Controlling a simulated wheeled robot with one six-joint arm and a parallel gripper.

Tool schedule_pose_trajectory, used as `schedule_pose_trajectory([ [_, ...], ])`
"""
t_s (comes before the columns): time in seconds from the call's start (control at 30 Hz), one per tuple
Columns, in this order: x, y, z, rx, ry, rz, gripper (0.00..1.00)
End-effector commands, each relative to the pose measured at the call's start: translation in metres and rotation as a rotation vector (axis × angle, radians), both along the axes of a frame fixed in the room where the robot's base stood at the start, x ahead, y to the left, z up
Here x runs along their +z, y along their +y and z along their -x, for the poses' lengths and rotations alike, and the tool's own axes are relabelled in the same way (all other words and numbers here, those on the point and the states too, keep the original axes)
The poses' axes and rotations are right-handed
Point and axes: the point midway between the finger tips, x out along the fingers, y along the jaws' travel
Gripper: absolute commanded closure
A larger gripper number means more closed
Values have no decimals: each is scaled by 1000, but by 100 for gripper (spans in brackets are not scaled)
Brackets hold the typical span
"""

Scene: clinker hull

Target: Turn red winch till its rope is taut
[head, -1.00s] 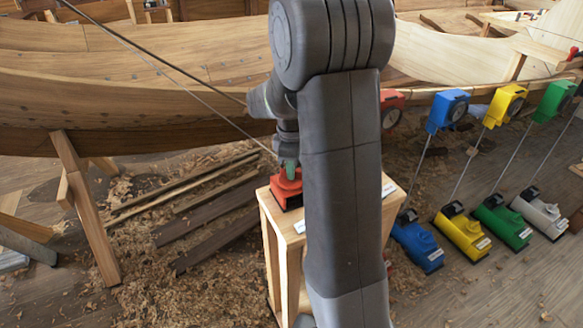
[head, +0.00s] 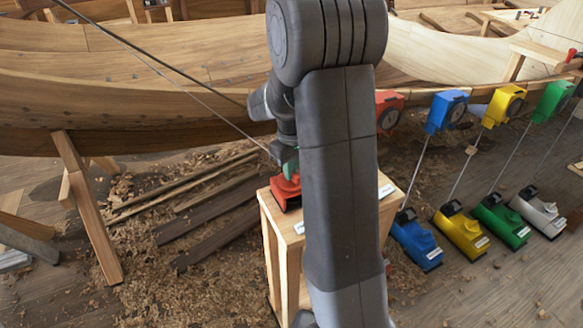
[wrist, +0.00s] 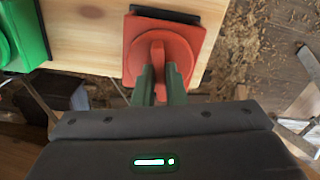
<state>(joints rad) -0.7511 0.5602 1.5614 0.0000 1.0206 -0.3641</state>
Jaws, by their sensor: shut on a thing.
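The red winch (head: 287,190) sits on top of a wooden stand (head: 293,240), left of my arm in the head view. It also shows at the top middle of the wrist view (wrist: 183,45). My gripper (head: 290,172) reaches down onto it. In the wrist view its green fingers (wrist: 160,90) are shut around the winch's red handle (wrist: 157,56). A thin rope (head: 205,103) runs nearly straight from the upper left down toward the winch in the head view. Its end at the winch is hidden by my wrist.
A wooden hull (head: 130,95) spans the back. A green device (wrist: 20,30) stands beside the red winch. Right of my arm hang red (head: 389,108), blue (head: 446,110) and yellow (head: 502,105) dial boxes, with several coloured winches on the floor. Planks (head: 210,205) lie among shavings.

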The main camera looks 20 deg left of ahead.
Motion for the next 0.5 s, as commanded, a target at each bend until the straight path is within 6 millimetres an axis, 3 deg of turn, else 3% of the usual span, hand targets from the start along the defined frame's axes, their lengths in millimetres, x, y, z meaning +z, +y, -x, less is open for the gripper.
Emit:
schedule_pose_trajectory([
  [0.5, 1, 0, 0, -322, -1, 0, 100],
])
